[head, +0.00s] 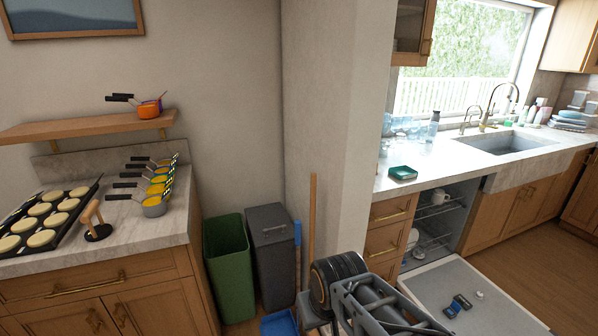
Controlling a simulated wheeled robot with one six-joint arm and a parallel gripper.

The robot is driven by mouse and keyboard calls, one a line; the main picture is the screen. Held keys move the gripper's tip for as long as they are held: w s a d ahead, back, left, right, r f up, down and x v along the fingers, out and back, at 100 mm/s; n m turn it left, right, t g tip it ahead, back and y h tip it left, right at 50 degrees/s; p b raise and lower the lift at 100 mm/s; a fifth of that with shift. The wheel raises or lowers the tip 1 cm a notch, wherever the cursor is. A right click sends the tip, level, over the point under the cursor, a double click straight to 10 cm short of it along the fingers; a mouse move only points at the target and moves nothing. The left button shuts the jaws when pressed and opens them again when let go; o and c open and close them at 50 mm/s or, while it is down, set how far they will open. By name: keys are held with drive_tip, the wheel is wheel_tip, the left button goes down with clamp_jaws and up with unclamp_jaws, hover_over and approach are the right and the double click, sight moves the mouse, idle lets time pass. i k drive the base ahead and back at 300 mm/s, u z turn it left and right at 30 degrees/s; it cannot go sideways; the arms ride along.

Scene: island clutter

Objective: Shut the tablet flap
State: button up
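The dishwasher door (432,287) is folded down flat below the counter, its pale inner face up. A small dark blue and black tablet dispenser (457,306) sits on that face. It shows as two parts side by side, and one looks like a flap swung open, but it is too small to be sure. A small white piece (480,294) lies just right of it on the door. My dark grey arm shows at the bottom centre, left of the door and overlapping its near edge. I cannot make out my gripper's fingers.
The open dishwasher (437,222) has racks with white dishes. A green bin (229,270), a grey bin (271,255) and a wooden pole (312,220) stand left of my arm. The wooden floor (540,262) right of the door is clear.

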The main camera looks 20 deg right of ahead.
sight(454, 305)
drive_tip(key=i, duration=0.35)
drive_tip(key=z, duration=2.65)
drive_tip(key=i, duration=1.65)
drive_tip(key=u, duration=0.85)
